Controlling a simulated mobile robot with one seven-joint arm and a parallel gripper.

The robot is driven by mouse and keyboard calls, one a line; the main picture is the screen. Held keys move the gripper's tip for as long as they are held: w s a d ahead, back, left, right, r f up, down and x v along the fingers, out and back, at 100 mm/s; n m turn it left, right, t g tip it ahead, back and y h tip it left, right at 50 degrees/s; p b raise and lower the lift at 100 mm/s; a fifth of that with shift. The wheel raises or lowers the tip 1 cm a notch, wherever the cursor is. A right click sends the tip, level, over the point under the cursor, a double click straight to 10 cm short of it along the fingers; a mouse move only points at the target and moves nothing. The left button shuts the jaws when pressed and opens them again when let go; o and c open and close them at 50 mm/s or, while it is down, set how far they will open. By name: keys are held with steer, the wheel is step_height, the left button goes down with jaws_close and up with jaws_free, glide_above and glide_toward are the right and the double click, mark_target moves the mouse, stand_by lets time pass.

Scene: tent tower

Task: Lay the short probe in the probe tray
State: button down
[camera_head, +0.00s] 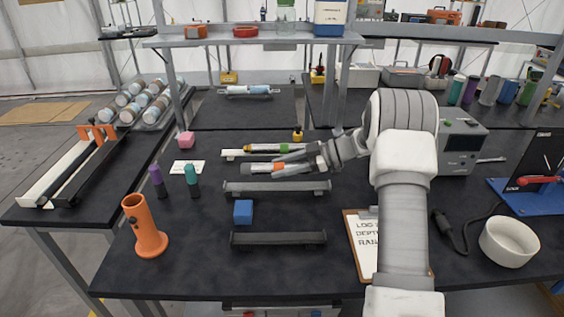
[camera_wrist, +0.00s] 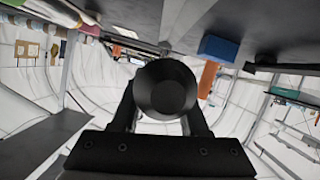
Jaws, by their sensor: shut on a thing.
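My gripper (camera_head: 304,160) is shut on a pale probe with an orange band (camera_head: 264,168). In the wrist view its round dark end (camera_wrist: 165,92) fills the space between my fingers. The held probe lies roughly level above the bench, behind a long dark grey tray (camera_head: 278,188). That tray looks empty. A second dark tray (camera_head: 278,239) lies nearer the front edge, also empty. Which tray is the probe tray cannot be told.
A blue block (camera_head: 243,211) sits between the dark trays. An orange holder (camera_head: 145,228), a purple bottle (camera_head: 157,182) and a green bottle (camera_head: 192,180) stand left. A clipboard (camera_head: 362,246) and white bowl (camera_head: 509,242) are right. A metal shelf post (camera_head: 166,50) rises behind.

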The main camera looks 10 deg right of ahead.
mark_target(282, 189)
steer(key=shift+f+b, duration=0.4)
steer(key=shift+f, duration=1)
steer(key=shift+s+f+b, duration=0.3)
steer(key=shift+s+f, duration=0.05)
steer(key=shift+f, duration=0.65)
steer(key=shift+c, duration=1.7)
jaws_free()
steer(key=v, duration=0.4)
steer(key=r+p+v, duration=0.1)
steer(key=v, duration=0.3)
steer(key=r+v, duration=0.1)
steer(key=v, duration=0.3)
steer(key=shift+w+d+r, duration=0.1)
steer(key=shift+w, duration=0.15)
